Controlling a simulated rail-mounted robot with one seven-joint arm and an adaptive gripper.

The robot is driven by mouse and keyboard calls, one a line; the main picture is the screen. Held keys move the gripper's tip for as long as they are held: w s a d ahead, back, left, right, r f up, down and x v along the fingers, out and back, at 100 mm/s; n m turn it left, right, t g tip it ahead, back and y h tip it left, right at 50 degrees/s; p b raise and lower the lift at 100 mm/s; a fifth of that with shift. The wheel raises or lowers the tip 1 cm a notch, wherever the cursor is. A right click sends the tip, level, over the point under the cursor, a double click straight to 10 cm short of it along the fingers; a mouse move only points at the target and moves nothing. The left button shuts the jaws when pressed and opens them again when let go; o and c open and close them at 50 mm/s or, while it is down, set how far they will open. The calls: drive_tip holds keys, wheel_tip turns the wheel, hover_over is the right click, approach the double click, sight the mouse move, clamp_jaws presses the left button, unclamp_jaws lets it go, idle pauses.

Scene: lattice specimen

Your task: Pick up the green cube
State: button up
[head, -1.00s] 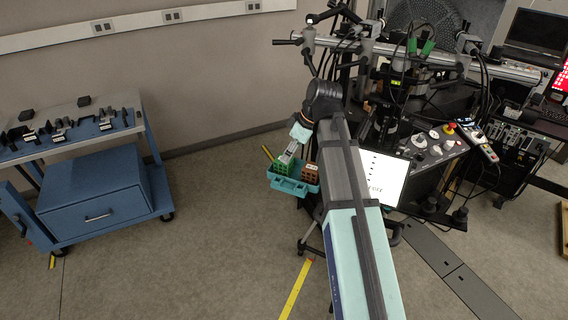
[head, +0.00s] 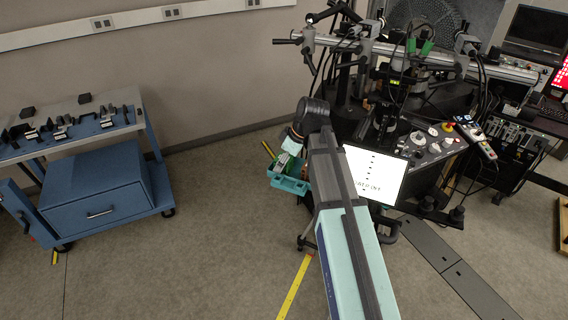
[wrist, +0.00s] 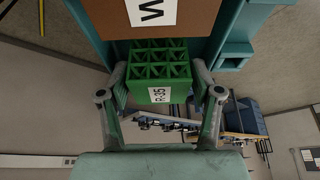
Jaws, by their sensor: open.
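The green cube (wrist: 160,66) is an open lattice with a white printed label on its near face. It sits at the teal tray (wrist: 228,38), next to a brown block (wrist: 195,16). My gripper (wrist: 161,88) is open, with one finger on each side of the cube. Whether the fingers touch it cannot be told. In the head view the teal tray (head: 291,185) hangs beside the dark equipment, and my gripper (head: 288,152) is down at it, hiding most of the cube.
A dark equipment rig with a white panel (head: 374,175) stands right of the tray. A blue cart (head: 95,190) with small dark parts stands at the left. The floor between cart and tray is clear.

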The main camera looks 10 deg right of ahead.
drive_tip(key=c, duration=0.9)
drive_tip(key=shift+r, duration=0.15)
